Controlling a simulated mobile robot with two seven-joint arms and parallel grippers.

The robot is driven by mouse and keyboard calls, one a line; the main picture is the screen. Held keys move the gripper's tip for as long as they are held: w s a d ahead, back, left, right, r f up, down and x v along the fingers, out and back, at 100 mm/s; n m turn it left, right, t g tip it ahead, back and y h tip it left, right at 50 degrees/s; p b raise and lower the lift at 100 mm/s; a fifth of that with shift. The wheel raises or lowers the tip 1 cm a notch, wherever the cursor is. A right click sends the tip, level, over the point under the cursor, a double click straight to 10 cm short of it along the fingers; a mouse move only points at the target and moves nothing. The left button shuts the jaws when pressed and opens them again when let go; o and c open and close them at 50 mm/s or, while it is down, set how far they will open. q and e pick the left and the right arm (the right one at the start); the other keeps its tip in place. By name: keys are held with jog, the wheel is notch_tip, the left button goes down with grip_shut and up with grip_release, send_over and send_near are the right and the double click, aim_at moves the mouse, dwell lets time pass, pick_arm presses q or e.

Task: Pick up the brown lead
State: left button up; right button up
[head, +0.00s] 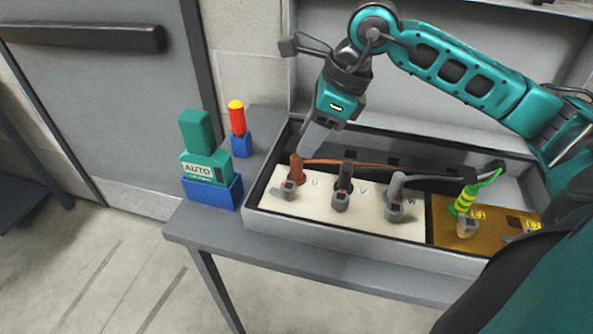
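The brown lead (297,170) stands upright at the left end of the cream terminal panel, at the leftmost grey terminal. Its brown cable runs right toward the back of the tray. My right gripper (304,155) comes down from above, with its grey fingers at the top of the brown plug. The fingers are seen side on and overlap, so I cannot tell whether they are closed on it. My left gripper is not in view.
A black lead (344,176), a grey lead (395,187) and a green-yellow lead (464,201) stand to the right in the same grey tray (340,252). A green AUTO block (205,167) and a red-yellow piece (238,118) sit in blue holders on the table's left.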

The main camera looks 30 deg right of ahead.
aim_at(296, 162)
jog(key=x, duration=0.7)
jog(key=shift+d+f, duration=0.15)
jog(key=shift+c, duration=0.4)
grip_shut()
